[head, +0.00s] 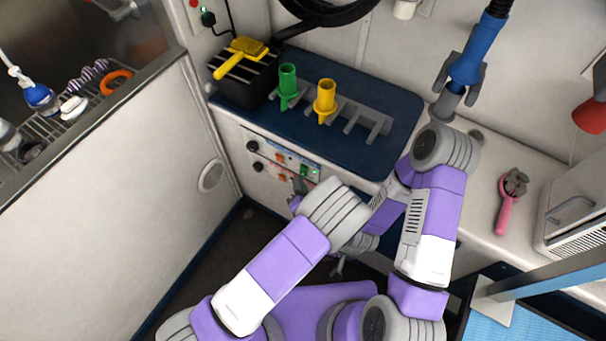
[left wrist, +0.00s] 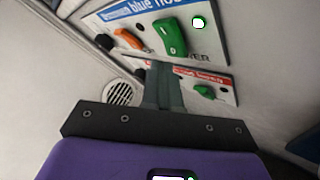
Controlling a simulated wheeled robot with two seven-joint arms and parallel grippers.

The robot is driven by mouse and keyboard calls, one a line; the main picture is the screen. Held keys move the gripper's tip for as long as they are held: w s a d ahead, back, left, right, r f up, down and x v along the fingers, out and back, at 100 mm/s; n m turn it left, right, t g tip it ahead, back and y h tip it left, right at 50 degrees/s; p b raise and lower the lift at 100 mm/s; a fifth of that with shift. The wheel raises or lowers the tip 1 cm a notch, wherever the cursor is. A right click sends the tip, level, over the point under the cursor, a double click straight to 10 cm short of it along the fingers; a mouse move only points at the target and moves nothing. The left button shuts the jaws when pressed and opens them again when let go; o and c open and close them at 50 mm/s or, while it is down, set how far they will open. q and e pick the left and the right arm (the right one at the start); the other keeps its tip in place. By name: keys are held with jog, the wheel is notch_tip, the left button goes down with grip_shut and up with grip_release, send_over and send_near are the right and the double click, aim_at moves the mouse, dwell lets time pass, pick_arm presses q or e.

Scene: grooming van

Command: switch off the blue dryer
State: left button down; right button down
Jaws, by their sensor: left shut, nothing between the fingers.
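The blue dryer (head: 478,52) hangs nozzle down in a grey holder on the back wall, at the end of a black hose. Its control panel (head: 275,150), on the cabinet front, has a blue label (left wrist: 130,13) reading "blue", an orange switch (left wrist: 128,38), a green rocker switch (left wrist: 170,37) and a lit green-rimmed lamp (left wrist: 199,22). My left gripper (head: 300,184) is shut and empty at the panel. In the left wrist view its fingertips (left wrist: 163,62) appear just below the green rocker; contact is unclear. My right gripper (head: 338,268) is low behind my arms; its fingers are too small to judge.
A second panel with a red label (left wrist: 195,73) and green switch (left wrist: 204,90) sits just below. Above is a blue counter (head: 385,93) with green (head: 288,85) and yellow (head: 325,100) nozzles in a rack. A partition wall (head: 110,190) bounds the left.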

pick_arm(q)
jog(key=shift+w+d, duration=0.15)
jog(key=shift+w, duration=0.05)
jog(key=shift+w+d+f, duration=0.1)
jog(key=shift+w+d, duration=0.1)
jog(key=shift+w, duration=0.1)
dwell(0.7)
jog(key=shift+s, duration=0.1)
jog(key=shift+s+a+p, duration=0.3)
jog(key=shift+s+a, duration=0.15)
jog(key=shift+s, duration=0.15)
jog(key=s+a, duration=0.1)
jog(key=s, duration=0.1)
jog(key=s+a+r+p, duration=0.1)
jog(key=s+a, duration=0.1)
dwell(0.5)
dwell(0.4)
